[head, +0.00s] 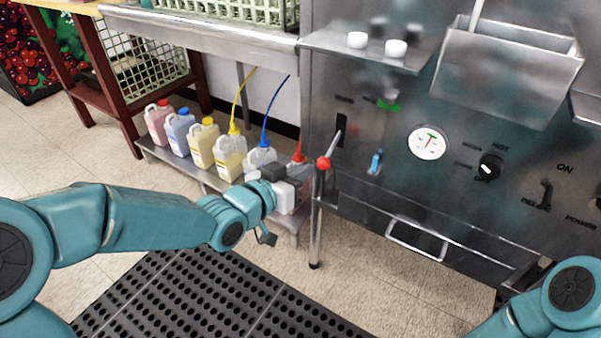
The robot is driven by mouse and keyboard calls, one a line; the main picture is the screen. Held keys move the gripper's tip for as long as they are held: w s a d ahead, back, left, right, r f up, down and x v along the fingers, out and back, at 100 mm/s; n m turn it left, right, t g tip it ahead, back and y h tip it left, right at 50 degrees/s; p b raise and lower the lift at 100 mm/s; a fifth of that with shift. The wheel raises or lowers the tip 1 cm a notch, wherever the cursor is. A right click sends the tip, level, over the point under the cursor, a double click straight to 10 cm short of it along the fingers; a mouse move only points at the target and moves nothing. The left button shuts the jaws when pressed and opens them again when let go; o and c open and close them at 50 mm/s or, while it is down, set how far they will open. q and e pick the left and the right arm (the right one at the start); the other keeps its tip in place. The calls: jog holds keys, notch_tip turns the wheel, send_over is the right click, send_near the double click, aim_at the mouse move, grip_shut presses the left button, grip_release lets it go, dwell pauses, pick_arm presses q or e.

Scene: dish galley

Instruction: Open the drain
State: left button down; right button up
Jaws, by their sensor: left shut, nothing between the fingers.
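A metal lever with a red ball knob (324,162) sticks out of a dark slot (342,126) on the left of the steel machine front (440,190). The knob hangs at the lower end of its rod. The small label by the slot is too blurred to read. My left gripper (304,178) is shut and empty, just left of and slightly below the knob. I cannot tell whether it touches the knob. My right arm shows only at the lower right corner; its gripper is out of view.
A blue switch (376,162), a round gauge (428,142), a black dial (490,166) and a drawer-like handle (417,240) are on the front. A low shelf with several jugs (202,142) stands behind my left arm. A black mat (200,300) covers the floor.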

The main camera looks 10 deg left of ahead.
pick_arm(q)
jog(key=s+a+f+p, duration=0.1)
jog(key=s+a, duration=0.3)
jog(key=s, duration=0.5)
jog(key=shift+a, duration=0.25)
pick_arm(e)
jog(key=shift+s+a+r, duration=0.3)
jog(key=shift+s+r, duration=0.05)
jog(key=shift+r, duration=0.35)
pick_arm(q)
jog(key=shift+f, duration=0.1)
